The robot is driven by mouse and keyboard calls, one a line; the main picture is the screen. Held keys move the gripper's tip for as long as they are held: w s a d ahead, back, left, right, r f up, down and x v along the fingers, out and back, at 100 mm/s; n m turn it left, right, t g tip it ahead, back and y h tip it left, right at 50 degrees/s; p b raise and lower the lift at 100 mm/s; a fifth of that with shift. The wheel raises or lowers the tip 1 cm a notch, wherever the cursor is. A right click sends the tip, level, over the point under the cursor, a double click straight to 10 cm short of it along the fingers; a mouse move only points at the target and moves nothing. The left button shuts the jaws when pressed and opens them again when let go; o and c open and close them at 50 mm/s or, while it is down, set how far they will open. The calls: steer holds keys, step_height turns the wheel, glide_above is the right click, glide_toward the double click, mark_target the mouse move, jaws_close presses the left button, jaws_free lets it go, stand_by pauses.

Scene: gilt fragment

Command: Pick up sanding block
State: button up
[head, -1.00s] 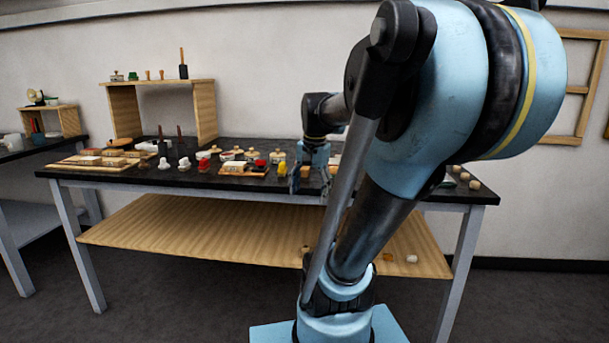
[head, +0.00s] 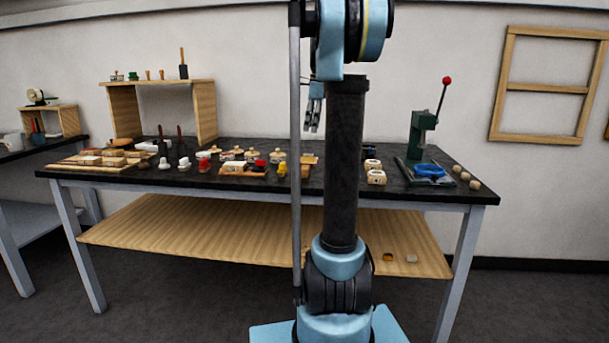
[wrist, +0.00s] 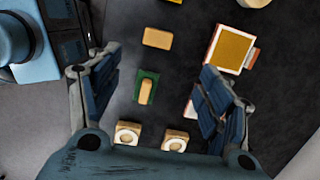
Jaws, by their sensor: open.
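In the wrist view, a small block with a tan wooden top on a green base, which looks like the sanding block (wrist: 146,89), lies on the dark table. A plain tan block (wrist: 157,38) lies beyond it, so I cannot be fully sure which is meant. My gripper (wrist: 158,65) is open and empty, with its fingers on either side of the green-based block in the picture, well above it. In the head view, my gripper (head: 313,114) hangs high over the table, and my arm hides the table spot below.
Two wooden blocks with round pale tops (wrist: 127,133) lie near the green-based block. A framed orange panel (wrist: 232,48) lies to the right. In the head view, a green press with a red-knobbed lever (head: 423,128) stands at the right of the black table (head: 460,191); stamps and jars crowd its left.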

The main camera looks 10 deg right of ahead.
glide_above(305, 167)
steer(key=w+d, duration=0.1)
step_height(305, 167, down, 11)
steer(key=shift+f, duration=0.1)
steer(key=shift+s+a+f, duration=0.1)
steer(key=shift+a+f, duration=0.05)
steer(key=shift+f, duration=0.85)
steer(key=shift+s+a+f, duration=0.1)
steer(key=shift+a+f, duration=0.05)
steer(key=shift+f, duration=0.8)
steer(key=shift+a+f, duration=0.15)
steer(key=shift+f, duration=0.85)
steer(key=shift+c, duration=0.3)
steer(key=c, duration=1)
